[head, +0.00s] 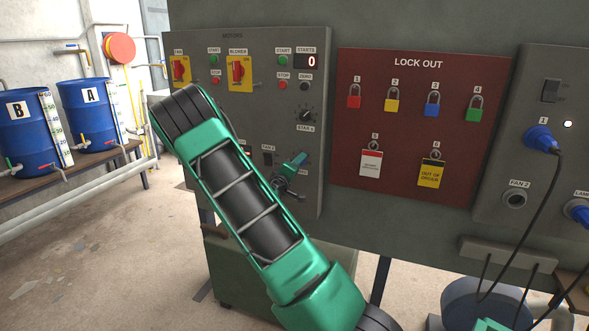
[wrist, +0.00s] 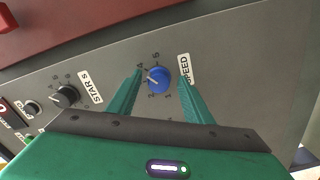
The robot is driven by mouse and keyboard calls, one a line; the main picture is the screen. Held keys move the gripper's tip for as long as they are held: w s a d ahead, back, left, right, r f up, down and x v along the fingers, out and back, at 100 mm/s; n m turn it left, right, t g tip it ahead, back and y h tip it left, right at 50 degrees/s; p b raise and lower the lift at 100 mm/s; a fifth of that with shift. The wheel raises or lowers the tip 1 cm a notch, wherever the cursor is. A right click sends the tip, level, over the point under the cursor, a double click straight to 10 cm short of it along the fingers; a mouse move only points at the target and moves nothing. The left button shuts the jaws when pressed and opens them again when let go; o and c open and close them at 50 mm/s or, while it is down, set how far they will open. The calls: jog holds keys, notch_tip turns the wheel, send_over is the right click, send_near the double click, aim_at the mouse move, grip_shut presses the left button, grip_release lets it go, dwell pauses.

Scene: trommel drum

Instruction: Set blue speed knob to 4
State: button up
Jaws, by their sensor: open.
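The blue speed knob (wrist: 158,76) is on the grey panel in the wrist view, beside the SPEED label (wrist: 185,68). A light pointer mark on it faces left in that view. My gripper (wrist: 160,79) is open, with one green finger on each side of the knob and gaps showing between fingers and knob. In the head view my gripper (head: 297,165) is at the lower right of the motor panel, and the knob is mostly hidden there.
The black STARS knob (head: 305,114) is above my gripper; it also shows in the wrist view (wrist: 66,96). Start and stop buttons and red switches (head: 238,71) are further up. The red LOCK OUT board (head: 420,75) with several padlocks is to the right.

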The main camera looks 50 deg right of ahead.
jog(key=shift+a, duration=0.15)
jog(key=v, duration=1)
jog(key=shift+a, duration=0.2)
jog(key=shift+s+d+f, duration=0.1)
jog(key=shift+s, duration=0.1)
jog(key=s+f+m+g+y, duration=0.2)
jog(key=s+m+g+y, duration=0.15)
jog(key=s, duration=0.45)
jog(key=s+f+m+g+y, duration=0.2)
jog(key=s+m+g+y, duration=0.15)
jog(key=s, duration=0.55)
jog(key=s+a+r+y, duration=0.2)
jog(key=s+a+y, duration=0.3)
jog(key=a, duration=0.5)
jog(key=s+a+r+n+y, duration=0.1)
jog(key=s+a+y, duration=0.3)
jog(key=s+a, duration=0.6)
jog(key=shift+a+r+y, duration=0.4)
jog(key=shift+a+r, duration=0.25)
jog(key=shift+r, duration=0.25)
